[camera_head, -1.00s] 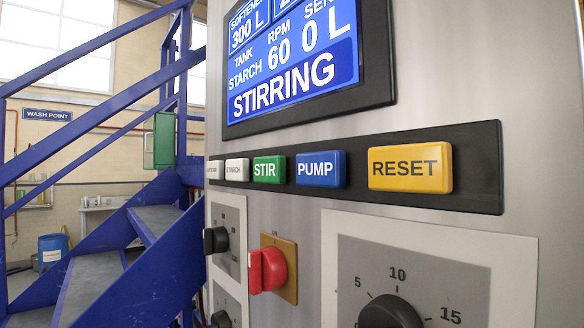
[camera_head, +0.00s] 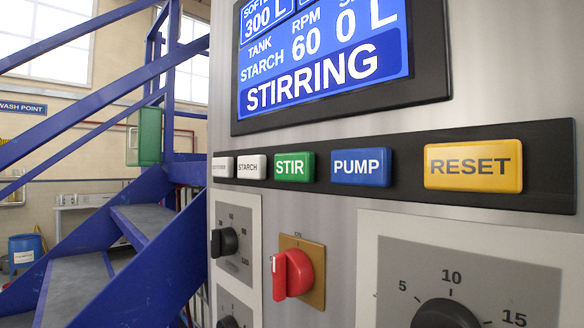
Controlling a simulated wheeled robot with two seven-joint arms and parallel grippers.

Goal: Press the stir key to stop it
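The green STIR key (camera_head: 294,167) sits in the black key strip (camera_head: 550,165) on the panel, between the white STARCH key (camera_head: 252,167) and the blue PUMP key (camera_head: 361,167). The display (camera_head: 322,58) above reads STIRRING, tank STARCH, RPM 60. Neither of my grippers shows in the head view.
The yellow RESET key (camera_head: 473,166) is at the right of the strip. Below are a red switch (camera_head: 293,274), a small black knob (camera_head: 224,242) and a large black dial (camera_head: 446,314). Blue stairs (camera_head: 140,225) stand at the left, beyond the panel's edge.

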